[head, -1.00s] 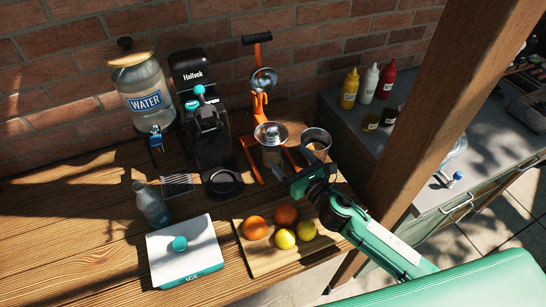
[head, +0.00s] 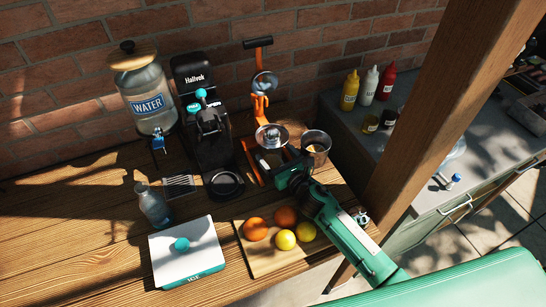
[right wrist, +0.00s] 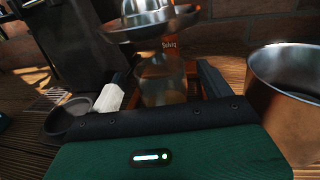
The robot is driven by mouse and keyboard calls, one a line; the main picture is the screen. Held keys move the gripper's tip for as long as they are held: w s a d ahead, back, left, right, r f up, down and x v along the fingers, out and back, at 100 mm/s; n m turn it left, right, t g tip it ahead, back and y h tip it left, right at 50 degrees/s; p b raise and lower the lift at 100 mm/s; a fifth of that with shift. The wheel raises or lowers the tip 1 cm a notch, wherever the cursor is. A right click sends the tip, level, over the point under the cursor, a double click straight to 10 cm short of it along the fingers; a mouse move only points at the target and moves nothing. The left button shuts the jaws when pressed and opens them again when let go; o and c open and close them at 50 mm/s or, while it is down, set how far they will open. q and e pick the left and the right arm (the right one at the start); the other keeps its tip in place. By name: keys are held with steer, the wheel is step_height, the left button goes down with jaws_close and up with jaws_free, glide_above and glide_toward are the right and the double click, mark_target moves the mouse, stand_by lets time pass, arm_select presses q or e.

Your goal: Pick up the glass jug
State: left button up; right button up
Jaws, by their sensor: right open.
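The glass jug (right wrist: 163,82) stands under the metal cup of the orange citrus press (head: 264,105), as the right wrist view shows. It looks clear, with a light brownish tint at its lower part. In the head view my right gripper covers most or all of it. My right gripper (right wrist: 163,88) is open, one finger at the left of the jug and one at the right. I cannot tell whether either finger touches it. In the head view my right gripper (head: 275,168) reaches in low at the press. My left gripper is out of view.
A metal tin (head: 316,146) stands close at the right of my right gripper. A board (head: 262,265) with oranges and lemons lies in front. A black machine (head: 207,130) stands left of the press. A small glass bottle (head: 153,208) and an ice box (head: 187,252) are further left.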

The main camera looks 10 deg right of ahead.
steer(key=shift+c, duration=0.4)
steer(key=c, duration=1.1)
steer(key=shift+r, duration=0.1)
